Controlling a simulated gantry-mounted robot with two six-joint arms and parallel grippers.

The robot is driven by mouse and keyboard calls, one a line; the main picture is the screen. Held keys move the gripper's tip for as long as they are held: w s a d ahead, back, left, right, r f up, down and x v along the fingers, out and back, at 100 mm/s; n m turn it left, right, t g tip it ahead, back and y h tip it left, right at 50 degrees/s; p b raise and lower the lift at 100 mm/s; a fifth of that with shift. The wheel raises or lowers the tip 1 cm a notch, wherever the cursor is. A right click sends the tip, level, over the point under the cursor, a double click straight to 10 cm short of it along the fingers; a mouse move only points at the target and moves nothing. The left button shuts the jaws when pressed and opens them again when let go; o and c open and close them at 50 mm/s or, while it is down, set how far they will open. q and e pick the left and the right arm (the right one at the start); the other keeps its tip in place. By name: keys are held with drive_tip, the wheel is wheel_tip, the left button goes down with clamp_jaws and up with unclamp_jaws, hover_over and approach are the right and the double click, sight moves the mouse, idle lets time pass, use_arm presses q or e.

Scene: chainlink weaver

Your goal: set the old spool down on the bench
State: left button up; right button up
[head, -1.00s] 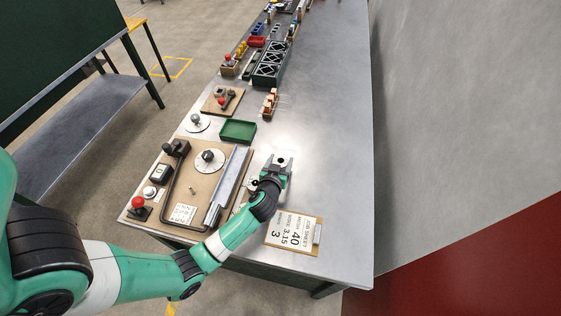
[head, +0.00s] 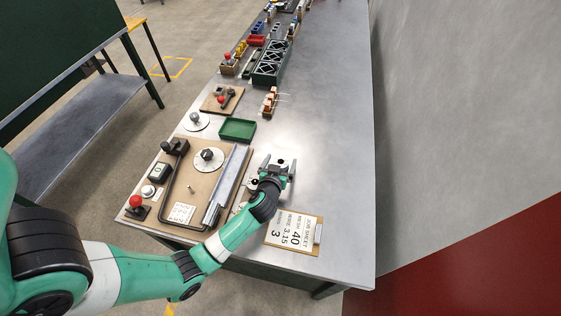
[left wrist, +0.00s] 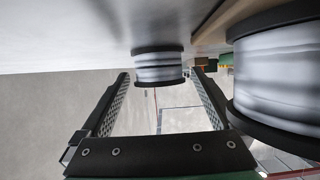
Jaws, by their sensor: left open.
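A spool with a pale winding and black flanges (left wrist: 158,68) stands between the open fingers of my left gripper (left wrist: 160,85) in the left wrist view, with its flange against the bench. A gap shows between the spool and each finger. A second, similar spool (left wrist: 280,75) looms large at the right of the left wrist view. In the head view it is mostly hidden beside my wrist (head: 252,184). No marking tells which spool is old.
The bench (head: 335,150) is clear right of the gripper. A job sheet board (head: 293,234) lies in front. A wooden panel with a dial and metal bar (head: 228,185) lies left. A green tray (head: 238,129) and a small rack (head: 269,103) stand behind.

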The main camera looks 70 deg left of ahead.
use_arm(q)
drive_tip(key=shift+s+d+r+p, duration=0.15)
drive_tip(key=shift+d+r+p, duration=0.1)
drive_tip(key=shift+r+p, duration=0.6)
drive_tip(key=p+v, duration=0.2)
drive_tip(key=v, duration=0.5)
drive_tip(key=shift+s+r, duration=0.1)
drive_tip(key=shift+r, duration=0.05)
drive_tip(key=p+v, duration=0.3)
drive_tip(key=p, duration=0.1)
drive_tip(key=shift+s+d+r, duration=0.1)
drive_tip(key=shift+d, duration=0.15)
drive_tip(key=shift+s+d, duration=0.2)
drive_tip(key=shift+s, duration=0.05)
